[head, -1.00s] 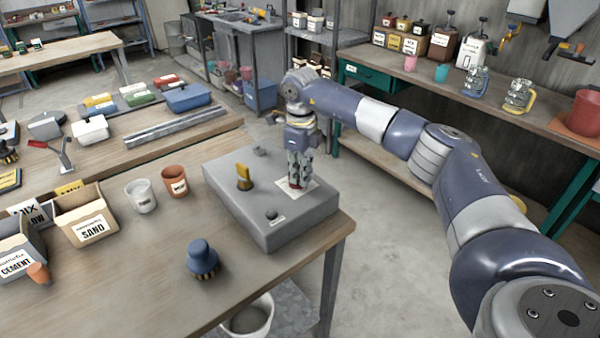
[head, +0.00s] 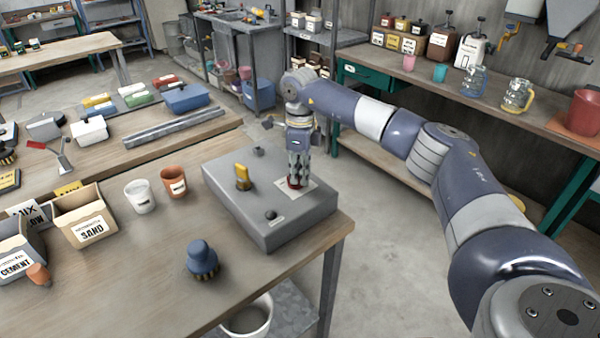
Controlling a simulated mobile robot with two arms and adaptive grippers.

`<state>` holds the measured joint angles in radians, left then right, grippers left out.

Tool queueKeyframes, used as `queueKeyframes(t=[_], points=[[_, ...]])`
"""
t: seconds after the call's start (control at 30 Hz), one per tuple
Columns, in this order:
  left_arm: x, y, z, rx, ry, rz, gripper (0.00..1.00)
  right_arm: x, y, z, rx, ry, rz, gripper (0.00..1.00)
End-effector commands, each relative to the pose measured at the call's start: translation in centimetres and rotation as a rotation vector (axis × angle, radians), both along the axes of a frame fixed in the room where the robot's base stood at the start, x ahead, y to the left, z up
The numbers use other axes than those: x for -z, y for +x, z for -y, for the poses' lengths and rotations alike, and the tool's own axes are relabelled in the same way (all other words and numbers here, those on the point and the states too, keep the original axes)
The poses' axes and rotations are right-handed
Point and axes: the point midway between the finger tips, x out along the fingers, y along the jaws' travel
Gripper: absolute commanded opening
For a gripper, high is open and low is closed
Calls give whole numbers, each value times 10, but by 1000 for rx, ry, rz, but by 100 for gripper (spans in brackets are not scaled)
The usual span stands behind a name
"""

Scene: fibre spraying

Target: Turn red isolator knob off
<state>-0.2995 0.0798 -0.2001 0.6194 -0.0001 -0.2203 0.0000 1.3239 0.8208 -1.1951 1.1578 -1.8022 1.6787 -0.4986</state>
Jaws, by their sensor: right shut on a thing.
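The red isolator knob (head: 294,184) sits on a pale label plate (head: 306,189) on top of a grey control box (head: 235,207). Only a little red shows, low between the fingers. My right gripper (head: 296,180) points straight down at the box's right side and is shut on the red knob. The gripper hides most of the knob, so its turned position cannot be read. A yellow lever (head: 243,176) and a black knob (head: 271,214) also stand on the box. My left gripper is not in view.
The box stands on a wooden table (head: 130,270) near its right edge. A blue brush (head: 202,260), an orange cup (head: 174,182), a white cup (head: 140,196) and a sand box (head: 85,217) stand left of it. Open floor lies to the right.

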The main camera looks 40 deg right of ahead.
Motion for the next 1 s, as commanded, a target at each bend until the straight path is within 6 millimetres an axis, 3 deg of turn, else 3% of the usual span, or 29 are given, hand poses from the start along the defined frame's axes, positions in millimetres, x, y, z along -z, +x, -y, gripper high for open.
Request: queueKeyframes(t=[0.03,0.07,0.13,0.57,1.0], points=[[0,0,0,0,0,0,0,-3,2,1,-1,-1,8,0],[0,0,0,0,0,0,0,-3,2,1,-1,-1,8,17],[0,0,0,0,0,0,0,-2,1,1,0,-1,6,30],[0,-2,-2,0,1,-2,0,-8,1,0,0,0,4,30],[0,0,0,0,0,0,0,-94,2,0,0,1,8,30]])
